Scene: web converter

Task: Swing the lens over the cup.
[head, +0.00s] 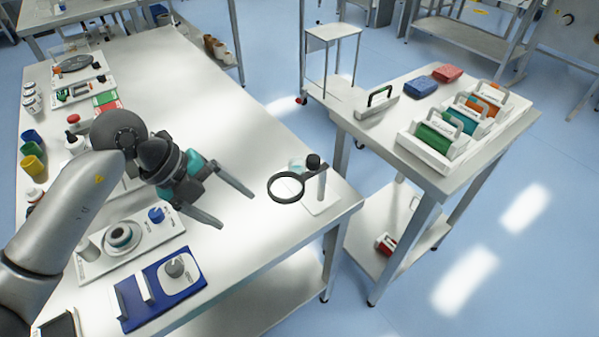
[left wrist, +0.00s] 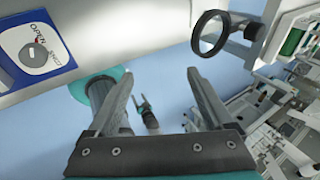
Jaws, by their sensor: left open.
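The lens (head: 285,187) is a dark ring on a short arm from a white post (head: 322,182) at the table's right end. It also shows in the left wrist view (left wrist: 210,33). A clear cup (head: 296,166) stands just behind the lens, left of the post; the lens looks to be on its near side. A black knob (head: 313,162) shows by the post top. My left gripper (head: 237,211) is open and empty, left of the lens and apart from it. A small gripper (left wrist: 147,112), seemingly my right one, shows lower down in the wrist view; its jaw state is unclear.
A blue plate with a dial (head: 175,268) and a white fixture with a round part (head: 122,236) lie at the table's near left. Colored cups (head: 32,155) line the left edge. A side table (head: 385,130) holds several handled cases.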

